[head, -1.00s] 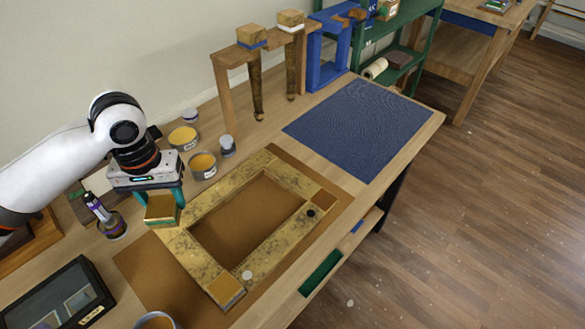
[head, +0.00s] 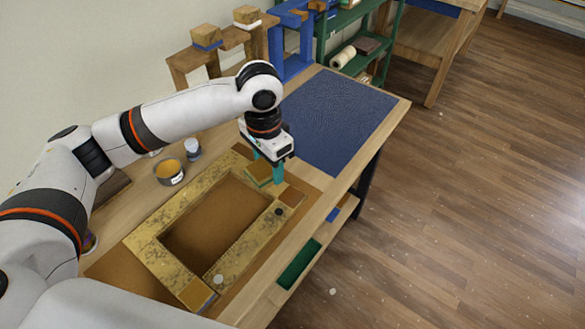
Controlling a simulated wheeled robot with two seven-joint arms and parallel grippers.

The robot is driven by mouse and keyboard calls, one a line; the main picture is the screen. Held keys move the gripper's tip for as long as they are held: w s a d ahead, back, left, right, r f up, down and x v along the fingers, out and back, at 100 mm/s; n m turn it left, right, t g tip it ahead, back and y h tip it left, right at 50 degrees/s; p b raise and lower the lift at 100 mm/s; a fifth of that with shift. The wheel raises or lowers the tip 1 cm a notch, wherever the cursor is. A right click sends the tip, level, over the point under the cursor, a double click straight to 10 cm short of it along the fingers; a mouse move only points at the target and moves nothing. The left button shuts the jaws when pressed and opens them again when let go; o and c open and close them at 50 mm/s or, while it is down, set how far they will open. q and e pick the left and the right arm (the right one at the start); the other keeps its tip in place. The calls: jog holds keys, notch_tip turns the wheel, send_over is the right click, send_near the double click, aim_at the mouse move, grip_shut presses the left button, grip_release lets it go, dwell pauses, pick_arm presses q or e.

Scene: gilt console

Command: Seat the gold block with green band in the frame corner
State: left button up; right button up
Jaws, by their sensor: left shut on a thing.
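The gold block with green band (head: 258,171) is held between the teal fingers of my left gripper (head: 267,168). It is above the far right bar of the gilded frame (head: 152,240), between the far corner and the right corner. I cannot tell how high it is. The right corner (head: 292,196) shows a bare brown patch. The far corner (head: 242,150) also looks brown, partly beside the gripper. A gold block (head: 196,294) sits at the near corner. My right gripper is not in view.
The frame lies on a brown board (head: 110,272) on the bench. A black knob (head: 278,211) and a white disc (head: 218,279) sit on the frame's near bar. A tin (head: 168,172) stands behind it. A blue mat (head: 345,120) lies clear at the right.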

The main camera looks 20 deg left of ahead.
pick_arm(q)
jog(key=m, duration=0.2)
jog(key=m+p, duration=0.1)
jog(key=shift+w+d+f+m, duration=0.1)
jog(key=shift+w+d+m, duration=0.2)
jog(key=shift+w+d, duration=0.05)
jog(key=m+p, duration=0.1)
jog(key=m, duration=0.4)
jog(key=m+p, duration=0.7)
jog(key=m, duration=1.7)
send_over(288, 201)
notch_tip(288, 201, down, 5)
jog(key=shift+f+m, duration=0.35)
jog(key=shift+m, duration=0.05)
notch_tip(288, 201, down, 6)
jog(key=b, duration=0.6)
jog(key=shift+s+a+f, duration=0.1)
jog(key=shift+f, duration=0.1)
jog(key=shift+f+b, duration=0.35)
jog(key=shift+f, duration=0.15)
jog(key=shift+f, duration=0.2)
